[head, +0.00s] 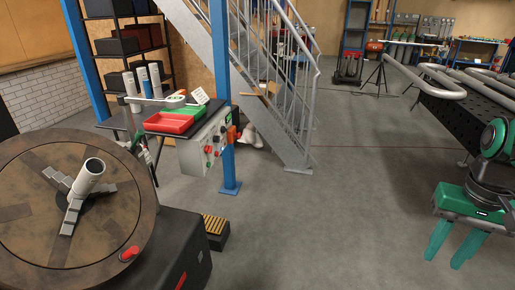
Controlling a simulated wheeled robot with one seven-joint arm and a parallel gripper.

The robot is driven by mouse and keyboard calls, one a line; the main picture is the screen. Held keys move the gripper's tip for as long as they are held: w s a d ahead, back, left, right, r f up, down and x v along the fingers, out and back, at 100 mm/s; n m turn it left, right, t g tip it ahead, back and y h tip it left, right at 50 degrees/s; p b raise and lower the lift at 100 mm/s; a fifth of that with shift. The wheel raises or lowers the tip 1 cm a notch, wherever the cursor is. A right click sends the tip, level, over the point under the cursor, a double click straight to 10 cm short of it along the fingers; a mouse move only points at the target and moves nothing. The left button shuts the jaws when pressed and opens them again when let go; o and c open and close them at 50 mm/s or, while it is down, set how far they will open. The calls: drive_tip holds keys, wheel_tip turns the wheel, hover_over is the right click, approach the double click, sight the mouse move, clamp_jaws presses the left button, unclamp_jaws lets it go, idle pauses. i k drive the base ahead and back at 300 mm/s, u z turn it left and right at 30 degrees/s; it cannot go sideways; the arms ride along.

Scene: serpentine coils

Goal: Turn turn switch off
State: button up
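A grey control box (194,154) is mounted by a blue post, left of centre in the head view. Its front carries small red and dark knobs or buttons (209,150). They are too small to tell which is the turn switch or how it is set. An orange-red part (232,134) shows at the box's right side, by the post. My gripper (447,260) is at the lower right, far from the box. Its two green fingers point down and are apart, with nothing between them.
A large round turntable (40,235) with a metal clamp fills the lower left. A yellow-topped pedal (214,224) lies on the floor. The middle floor is clear.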

sight(217, 138)
drive_tip(key=z, duration=0.25)
drive_tip(key=k, duration=0.6)
drive_tip(key=u, duration=0.4)
drive_tip(key=i, duration=2)
drive_tip(key=z, duration=0.6)
